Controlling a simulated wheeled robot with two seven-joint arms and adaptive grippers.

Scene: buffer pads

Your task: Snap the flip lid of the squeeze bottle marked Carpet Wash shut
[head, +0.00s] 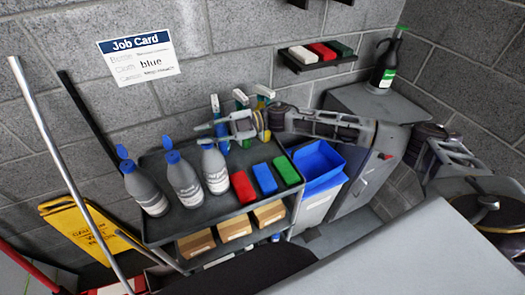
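Three grey squeeze bottles stand upright on the cart's top: a left bottle (146,191), a middle bottle (183,181) and a right bottle (215,170). Their label print is too small to read, so I cannot tell which is Carpet Wash. The left bottle's blue flip lid (122,152) and the middle bottle's blue flip lid (168,142) stand up, open. My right gripper (203,134) reaches in from the right, at the top of the right bottle; contact and the lid's state there are unclear. Its finger opening is unclear. My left gripper is out of view.
The cart (213,212) also holds red (243,187), blue (265,179) and green (286,171) pads, with spray bottles (241,103) behind. A blue bin (318,160) stands right of it. A yellow sign (85,230) and poles stand left.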

